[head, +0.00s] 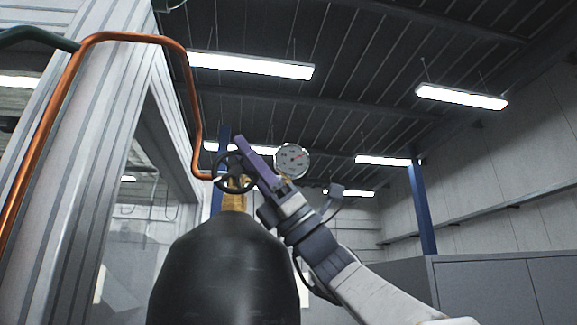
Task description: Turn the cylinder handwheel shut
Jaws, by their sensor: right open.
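The dark, spoked handwheel (228,177) is at the top of the brass valve (234,201) on a black cylinder (222,268). My right gripper (243,149) comes in from the lower right. Its purple finger lies across the upper right of the handwheel in the picture, overlapping the rim. The gripper is open; I cannot tell whether it touches the wheel. A second finger is not clearly seen. Part of the wheel is hidden behind the finger. My left gripper is not in view.
A round pressure gauge (292,160) sits just right of the gripper. A copper pipe (190,95) bends down to the valve from the left. A pale ribbed post (85,170) stands at left. Grey cabinets (480,285) stand at lower right.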

